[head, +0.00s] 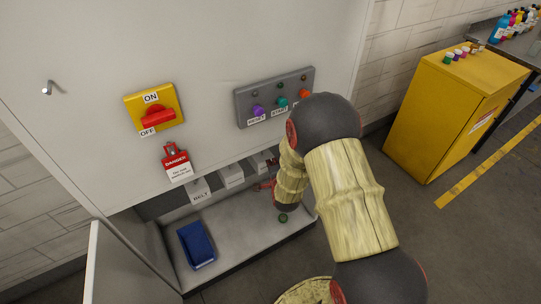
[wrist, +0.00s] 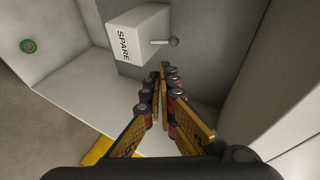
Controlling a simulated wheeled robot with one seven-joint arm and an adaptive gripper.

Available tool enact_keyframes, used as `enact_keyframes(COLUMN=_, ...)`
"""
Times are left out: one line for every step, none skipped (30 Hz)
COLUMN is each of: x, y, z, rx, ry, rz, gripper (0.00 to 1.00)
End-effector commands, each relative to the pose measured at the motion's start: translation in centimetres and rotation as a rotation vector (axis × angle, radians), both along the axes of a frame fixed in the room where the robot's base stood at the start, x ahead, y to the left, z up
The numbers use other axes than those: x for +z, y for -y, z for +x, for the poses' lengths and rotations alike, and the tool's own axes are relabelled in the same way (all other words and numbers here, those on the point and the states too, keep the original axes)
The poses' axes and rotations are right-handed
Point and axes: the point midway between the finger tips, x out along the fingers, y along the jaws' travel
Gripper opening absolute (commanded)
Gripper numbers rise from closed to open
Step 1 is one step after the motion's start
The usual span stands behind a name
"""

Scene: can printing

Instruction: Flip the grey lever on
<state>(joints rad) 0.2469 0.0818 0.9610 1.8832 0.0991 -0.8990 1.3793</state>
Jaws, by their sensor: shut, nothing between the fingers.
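The lever cannot be made out there.
White boxes, one labelled BELT (head: 198,190), line the bay's back wall. A blue tray (head: 196,245) and a small green round object (head: 283,218) lie on the bay floor. Above are a red ON/OFF switch (head: 158,115) and a grey button panel (head: 274,97).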

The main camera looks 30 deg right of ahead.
Motion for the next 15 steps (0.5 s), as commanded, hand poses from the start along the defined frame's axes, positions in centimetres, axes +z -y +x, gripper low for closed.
enact_keyframes(x=0.03, y=-0.17, z=-0.43, rx=0.0, ry=0.0, rz=0.0, gripper=0.0)
enact_keyframes(x=0.02, y=-0.23, z=-0.63, rx=0.0, ry=0.0, rz=0.0, gripper=0.0)
enact_keyframes(x=0.0, y=-0.3, z=-0.84, rx=0.0, ry=0.0, rz=0.0, gripper=0.0)
enact_keyframes(x=-0.01, y=-0.33, z=-0.95, rx=0.0, ry=0.0, rz=0.0, gripper=0.0)
enact_keyframes(x=-0.02, y=-0.35, z=-1.03, rx=0.0, ry=0.0, rz=0.0, gripper=0.0)
enact_keyframes(x=-0.01, y=-0.38, z=-1.09, rx=0.0, ry=0.0, rz=0.0, gripper=0.0)
enact_keyframes(x=0.0, y=-0.39, z=-1.11, rx=0.0, ry=0.0, rz=0.0, gripper=0.0)
enact_keyframes(x=-0.01, y=-0.39, z=-1.12, rx=0.0, ry=0.0, rz=0.0, gripper=0.0)
enact_keyframes(x=-0.01, y=-0.39, z=-1.11, rx=0.0, ry=0.0, rz=0.0, gripper=0.0)
enact_keyframes(x=0.0, y=-0.37, z=-1.1, rx=0.0, ry=0.0, rz=0.0, gripper=0.0)
enact_keyframes(x=0.0, y=-0.37, z=-1.1, rx=0.0, ry=0.0, rz=0.0, gripper=0.0)
enact_keyframes(x=0.0, y=-0.37, z=-1.1, rx=0.0, ry=0.0, rz=0.0, gripper=0.0)
enact_keyframes(x=-0.01, y=-0.37, z=-1.09, rx=0.0, ry=0.0, rz=0.0, gripper=0.0)
enact_keyframes(x=-0.01, y=-0.37, z=-1.09, rx=0.0, ry=0.0, rz=0.0, gripper=0.0)
enact_keyframes(x=0.0, y=-0.37, z=-1.08, rx=0.0, ry=0.0, rz=0.0, gripper=0.0)
